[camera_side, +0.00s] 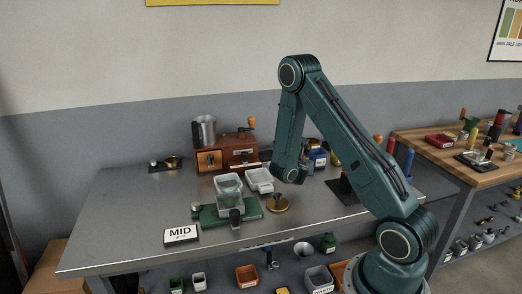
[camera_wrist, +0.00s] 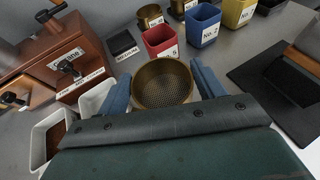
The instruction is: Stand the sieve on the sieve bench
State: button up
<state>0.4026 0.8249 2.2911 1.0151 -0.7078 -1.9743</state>
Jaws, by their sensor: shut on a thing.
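The sieve (camera_wrist: 162,84) is a round brass ring with a dark mesh floor, seen from above in the wrist view. The two blue fingers of my gripper (camera_wrist: 163,92) lie against its left and right sides, shut on it. The front of its rim meets the dark edge of my gripper in the picture. In the side view my arm reaches down over the back right of the metal table, and I cannot make out the sieve there. I cannot tell for sure which thing is the sieve bench.
Red (camera_wrist: 160,40), blue (camera_wrist: 203,22) and yellow (camera_wrist: 238,10) numbered cups stand beyond the sieve. A wooden drawer cabinet (camera_wrist: 62,58) and white trays (camera_wrist: 45,138) are on the left, a black plate (camera_wrist: 255,75) on the right.

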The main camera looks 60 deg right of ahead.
jog(key=shift+f, duration=0.85)
jog(key=shift+f, duration=1.8)
jog(key=shift+f, duration=0.15)
jog(key=o, duration=1.1)
jog(key=shift+v, duration=3.8)
jog(key=shift+d, duration=0.1)
